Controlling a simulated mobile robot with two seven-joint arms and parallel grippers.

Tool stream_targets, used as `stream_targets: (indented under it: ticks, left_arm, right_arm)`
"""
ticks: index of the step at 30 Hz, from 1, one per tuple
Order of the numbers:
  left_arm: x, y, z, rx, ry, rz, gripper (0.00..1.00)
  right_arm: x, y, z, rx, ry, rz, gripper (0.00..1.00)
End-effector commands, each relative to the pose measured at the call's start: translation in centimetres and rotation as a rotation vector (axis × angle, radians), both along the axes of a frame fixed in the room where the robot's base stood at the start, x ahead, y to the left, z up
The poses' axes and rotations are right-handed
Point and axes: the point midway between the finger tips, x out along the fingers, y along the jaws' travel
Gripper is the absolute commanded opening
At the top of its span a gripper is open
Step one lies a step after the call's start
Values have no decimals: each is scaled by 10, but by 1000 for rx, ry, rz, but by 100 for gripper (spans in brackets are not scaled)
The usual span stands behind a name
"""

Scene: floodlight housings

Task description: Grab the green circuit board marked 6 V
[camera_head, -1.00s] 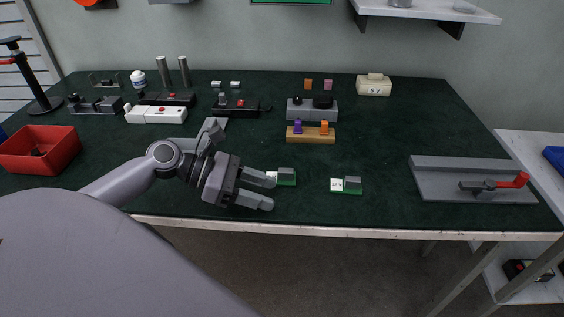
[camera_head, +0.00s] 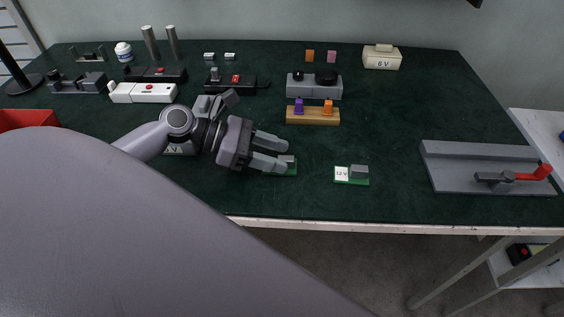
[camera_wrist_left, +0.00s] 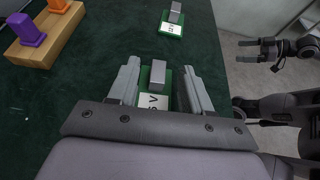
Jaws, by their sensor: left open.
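The near green circuit board (camera_head: 292,171) has a grey block and a white label. In the left wrist view the board (camera_wrist_left: 158,75) lies between my left fingers; its label ends in "V" and the digit is partly hidden. My left gripper (camera_head: 286,154) is open, with a finger on each side of the block; it also shows in the left wrist view (camera_wrist_left: 160,78). I cannot tell whether the fingers touch it. A second green board (camera_head: 351,175), marked 12 V, lies to the right. My right gripper (camera_wrist_left: 262,62) shows small at the wrist view's right, its jaws unclear.
A wooden block (camera_head: 313,116) with purple and orange pieces stands behind the boards. A grey fixture (camera_head: 480,165) with a red-handled lever is at the right. The table's front edge is close.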

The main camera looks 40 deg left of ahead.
Motion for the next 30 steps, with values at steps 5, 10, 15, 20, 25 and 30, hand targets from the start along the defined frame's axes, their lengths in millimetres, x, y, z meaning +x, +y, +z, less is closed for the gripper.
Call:
stream_targets:
  ticks: [5,10,15,20,25,30]
  left_arm:
    - [14,-20,-7,-3,-1,-1,49]
    - [21,-31,-14,-1,0,0,49]
    - [22,-33,-15,1,1,1,49]
    - [22,-33,-15,1,1,0,26]
    - [22,-33,-15,1,1,0,0]
    - [22,-33,-15,1,1,0,0]
  right_arm:
    - [0,0,1,0,1,0,100]
    - [0,-1,1,-1,1,1,100]
    - [0,-1,1,-2,1,0,100]
    - [0,-1,1,-2,1,0,100]
    - [0,-1,1,-2,1,0,100]
    - [0,-1,1,-2,1,0,100]
